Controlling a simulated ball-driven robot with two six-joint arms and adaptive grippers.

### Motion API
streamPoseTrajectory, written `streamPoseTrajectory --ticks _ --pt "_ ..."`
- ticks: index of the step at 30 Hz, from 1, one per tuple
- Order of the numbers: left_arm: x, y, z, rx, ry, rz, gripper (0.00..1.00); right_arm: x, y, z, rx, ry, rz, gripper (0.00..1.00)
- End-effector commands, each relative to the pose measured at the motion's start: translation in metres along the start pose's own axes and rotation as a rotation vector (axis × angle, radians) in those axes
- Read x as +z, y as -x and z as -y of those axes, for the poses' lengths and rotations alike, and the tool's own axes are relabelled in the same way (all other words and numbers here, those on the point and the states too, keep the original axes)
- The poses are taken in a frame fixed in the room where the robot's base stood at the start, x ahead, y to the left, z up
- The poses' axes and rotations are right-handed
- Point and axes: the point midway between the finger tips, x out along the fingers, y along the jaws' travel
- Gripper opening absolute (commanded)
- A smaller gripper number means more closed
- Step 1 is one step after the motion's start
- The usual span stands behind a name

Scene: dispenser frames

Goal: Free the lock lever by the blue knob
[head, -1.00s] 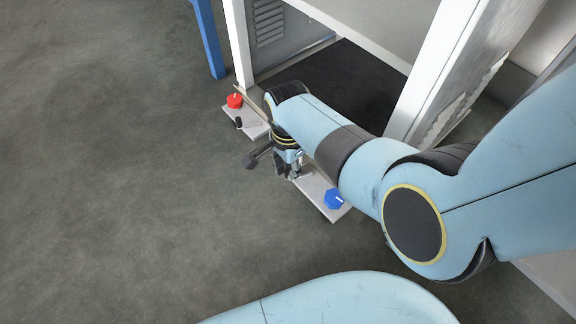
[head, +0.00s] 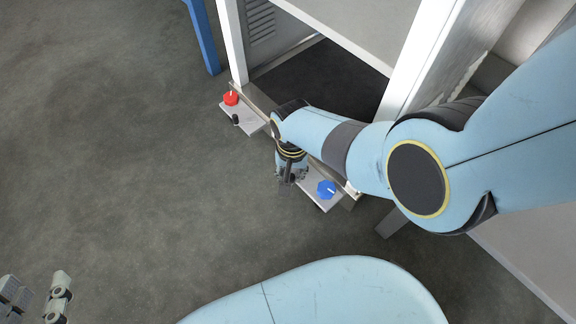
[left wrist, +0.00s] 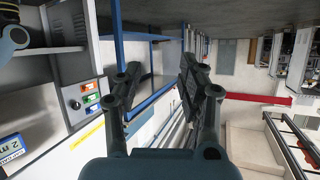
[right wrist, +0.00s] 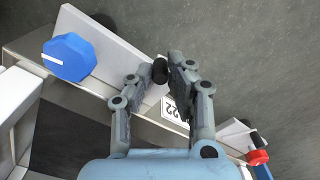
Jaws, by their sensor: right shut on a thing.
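The blue knob (head: 326,189) sits on a pale plate (head: 318,204) at the front of the dispenser frame. It also shows large at the upper left in the right wrist view (right wrist: 69,57). My right gripper (head: 287,187) is at that plate, to the left of the blue knob. In the right wrist view it is shut on the dark rounded end of the lock lever (right wrist: 160,71). The rest of the lever is hidden by the fingers. My left gripper (left wrist: 158,72) is open and empty, and shows at the lower left in the head view (head: 36,297).
A second plate (head: 252,126) bears a red knob (head: 231,98) and a small black lever (head: 236,119). White posts (head: 240,60) and a blue post (head: 203,38) stand behind. The floor (head: 120,150) to the left is clear.

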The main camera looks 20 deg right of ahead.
Motion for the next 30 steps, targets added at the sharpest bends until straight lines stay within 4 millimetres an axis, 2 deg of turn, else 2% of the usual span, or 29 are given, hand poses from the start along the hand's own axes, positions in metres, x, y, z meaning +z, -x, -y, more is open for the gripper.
streamPoseTrajectory --ticks 3,4,15,30 --pt "0.032 0.017 -0.002 0.0 0.012 0.125 0.4 0.001 0.002 -0.005 0.001 0.086 -0.001 0.0" --pt "0.036 0.019 -0.002 0.0 0.014 0.144 0.4 0.002 0.002 -0.006 0.001 0.107 0.0 0.0" --pt "0.029 0.009 0.002 -0.002 0.016 0.222 0.4 0.005 0.0 -0.014 0.0 0.27 0.001 0.0" --pt "0.029 0.008 0.002 -0.002 0.016 0.237 0.4 0.006 -0.001 -0.015 0.0 0.3 0.001 0.0"
